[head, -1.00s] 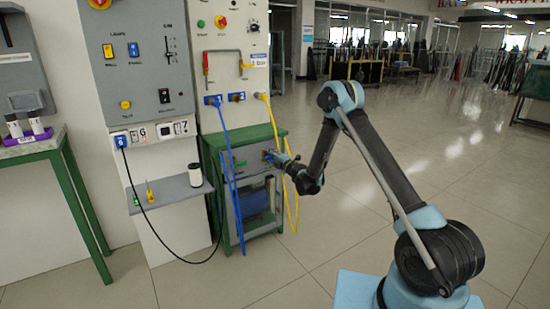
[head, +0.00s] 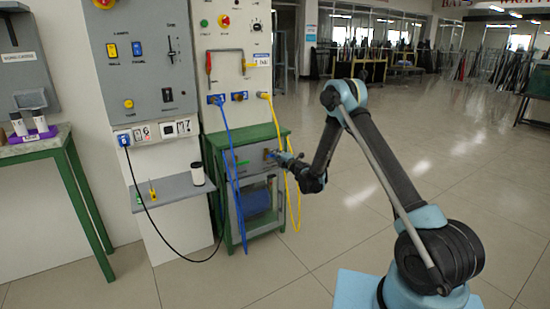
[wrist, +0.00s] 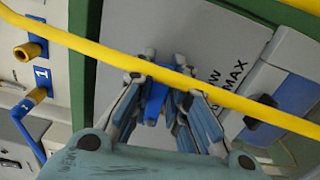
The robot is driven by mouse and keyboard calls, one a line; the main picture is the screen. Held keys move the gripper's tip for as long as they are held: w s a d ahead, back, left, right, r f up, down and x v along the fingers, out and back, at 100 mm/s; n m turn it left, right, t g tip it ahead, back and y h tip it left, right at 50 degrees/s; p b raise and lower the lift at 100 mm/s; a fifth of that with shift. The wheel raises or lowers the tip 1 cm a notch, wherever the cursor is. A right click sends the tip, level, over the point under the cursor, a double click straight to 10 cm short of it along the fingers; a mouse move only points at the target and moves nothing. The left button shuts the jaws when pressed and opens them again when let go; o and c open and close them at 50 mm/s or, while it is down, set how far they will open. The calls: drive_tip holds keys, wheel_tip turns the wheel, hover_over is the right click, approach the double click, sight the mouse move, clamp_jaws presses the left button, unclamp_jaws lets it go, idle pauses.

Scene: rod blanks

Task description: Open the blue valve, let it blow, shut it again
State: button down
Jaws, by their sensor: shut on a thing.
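The blue valve (wrist: 154,101) shows in the wrist view as a blue handle on a grey panel, next to printed lettering that ends in "MAX". My gripper (wrist: 156,92) has its fingers on both sides of the handle and is shut on it. The fingers hide part of the handle, so I cannot tell its exact angle. In the head view my gripper (head: 272,154) reaches the right part of the grey box front on the green stand (head: 284,132). The valve is too small there to make out.
A yellow hose (wrist: 230,96) crosses close in front of my fingers in the wrist view. In the head view, the blue hose (head: 233,165) hangs left of my gripper. Open floor (head: 390,130) lies to the right.

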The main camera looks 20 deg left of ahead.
sight(265, 147)
drive_tip(key=n, duration=0.2)
drive_tip(key=r+n, duration=0.1)
drive_tip(key=shift+s+r+n, duration=0.1)
drive_tip(key=shift+r+n, duration=0.1)
drive_tip(key=shift+n, duration=0.2)
drive_tip(key=n, duration=0.1)
drive_tip(key=r+n, duration=0.1)
drive_tip(key=n, duration=0.2)
drive_tip(key=shift+s+a+r+n, duration=0.25)
drive_tip(key=shift+s+a+n, duration=0.05)
drive_tip(key=shift+s, duration=0.1)
drive_tip(key=n, duration=0.3)
drive_tip(key=s+a+r+n, duration=0.1)
drive_tip(key=shift+n, duration=0.3)
drive_tip(key=shift+s+a+r+n, duration=0.1)
drive_tip(key=shift+s+a+n, duration=0.2)
drive_tip(key=shift+n, duration=0.75)
drive_tip(key=shift+s+a+n, duration=0.15)
drive_tip(key=shift+s+n, duration=0.1)
drive_tip(key=shift+n, duration=0.8)
drive_tip(key=c, duration=1.6)
unclamp_jaws()
drive_tip(key=shift+o, duration=0.2)
drive_tip(key=shift+a, duration=0.1)
drive_tip(key=shift+s, duration=0.1)
